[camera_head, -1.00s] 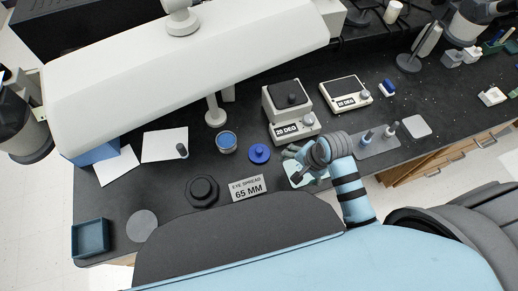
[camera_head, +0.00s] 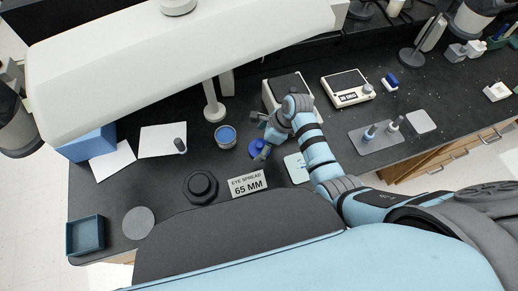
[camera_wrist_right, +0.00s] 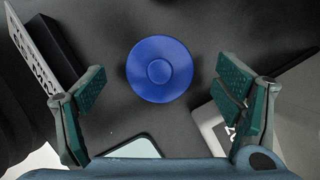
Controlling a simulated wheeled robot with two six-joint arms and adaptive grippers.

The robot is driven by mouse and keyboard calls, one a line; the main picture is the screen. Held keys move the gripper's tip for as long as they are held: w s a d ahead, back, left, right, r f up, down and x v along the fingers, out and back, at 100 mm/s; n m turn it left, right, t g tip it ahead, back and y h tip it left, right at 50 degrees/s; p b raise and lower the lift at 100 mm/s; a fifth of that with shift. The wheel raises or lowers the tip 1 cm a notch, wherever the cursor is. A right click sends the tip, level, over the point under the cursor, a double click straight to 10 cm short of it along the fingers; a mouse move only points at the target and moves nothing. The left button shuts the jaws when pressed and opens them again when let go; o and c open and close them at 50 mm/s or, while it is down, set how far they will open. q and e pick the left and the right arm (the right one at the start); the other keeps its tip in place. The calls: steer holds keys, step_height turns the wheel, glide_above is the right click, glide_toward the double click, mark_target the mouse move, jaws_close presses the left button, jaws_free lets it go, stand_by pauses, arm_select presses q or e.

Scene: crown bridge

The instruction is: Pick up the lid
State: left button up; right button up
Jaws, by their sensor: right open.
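The lid is a round blue disc (camera_head: 257,147) with a small raised knob, lying flat on the black bench top. It is partly hidden by my right gripper in the head view. In the right wrist view the whole lid (camera_wrist_right: 160,69) shows, near the middle. My right gripper (camera_head: 262,136) is over the lid, its green-padded fingers spread wide. In the wrist view my right gripper (camera_wrist_right: 165,82) has one finger on either side of the lid, apart from it, with nothing between the pads touching it. My left gripper is not in view.
A blue-topped round container (camera_head: 225,135) stands left of the lid. The "65 MM" sign (camera_head: 247,184) and a black knobbed piece (camera_head: 201,186) lie nearer. A boxy white device (camera_head: 270,98) stands behind. A pale green pad (camera_head: 297,168) lies to the right.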

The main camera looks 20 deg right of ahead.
steer(key=shift+b+x, duration=0.3)
steer(key=shift+x, duration=0.85)
steer(key=c, duration=1.1)
steer(key=shift+o, duration=0.2)
steer(key=shift+r, duration=0.15)
